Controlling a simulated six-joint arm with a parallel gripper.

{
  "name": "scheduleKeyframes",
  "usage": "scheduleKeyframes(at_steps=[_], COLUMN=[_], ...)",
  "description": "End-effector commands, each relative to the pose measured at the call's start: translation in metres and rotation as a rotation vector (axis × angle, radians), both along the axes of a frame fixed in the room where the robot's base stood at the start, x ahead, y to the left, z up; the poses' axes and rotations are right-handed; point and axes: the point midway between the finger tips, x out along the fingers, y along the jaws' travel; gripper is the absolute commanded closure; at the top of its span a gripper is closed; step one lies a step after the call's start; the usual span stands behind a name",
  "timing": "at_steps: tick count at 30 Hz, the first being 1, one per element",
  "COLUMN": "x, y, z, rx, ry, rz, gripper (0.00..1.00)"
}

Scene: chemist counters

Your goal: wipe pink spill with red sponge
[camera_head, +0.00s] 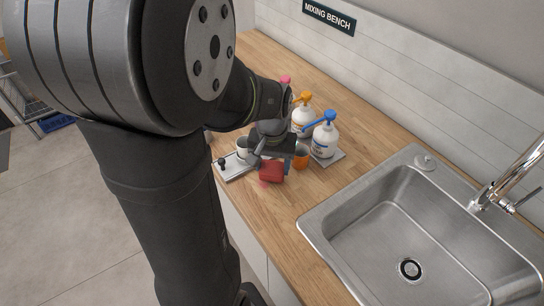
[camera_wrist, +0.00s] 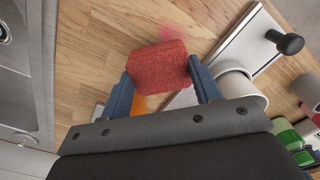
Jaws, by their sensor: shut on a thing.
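The red sponge (camera_wrist: 159,67) is held between the two blue fingers of my gripper (camera_wrist: 158,80) in the wrist view. The sponge also shows in the head view (camera_head: 271,172), below my gripper (camera_head: 276,152) and over the wooden counter. The pink spill shows as a faint pink smear (camera_wrist: 184,33) just beyond the sponge in the wrist view. In the head view a bit of the pink spill (camera_head: 264,184) shows at the sponge's lower left. The sponge may hide part of it. I cannot tell whether the sponge touches the counter.
A metal plate with a black knob (camera_wrist: 288,42) and a white cup (camera_wrist: 236,80) are close beside my gripper. Pump bottles with orange (camera_head: 302,118) and blue (camera_head: 324,140) tops stand behind. An orange cup (camera_head: 301,158) is near. A steel sink (camera_head: 405,235) lies right; the counter before it is clear.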

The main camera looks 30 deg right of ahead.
Motion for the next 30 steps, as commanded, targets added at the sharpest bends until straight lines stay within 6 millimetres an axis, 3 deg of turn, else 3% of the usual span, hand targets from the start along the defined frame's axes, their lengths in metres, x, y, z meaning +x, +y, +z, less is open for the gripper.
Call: scheduleKeyframes(at_steps=[4,18,30], x=[-0.001,0.0,0.0], y=[0.001,0.041,0.001], z=[-0.022,-0.024,-0.019], rx=[0.004,0.002,0.001], ry=[0.004,0.002,0.001], rz=[0.0,0.001,-0.002], gripper=[0.64,0.68,0.68])
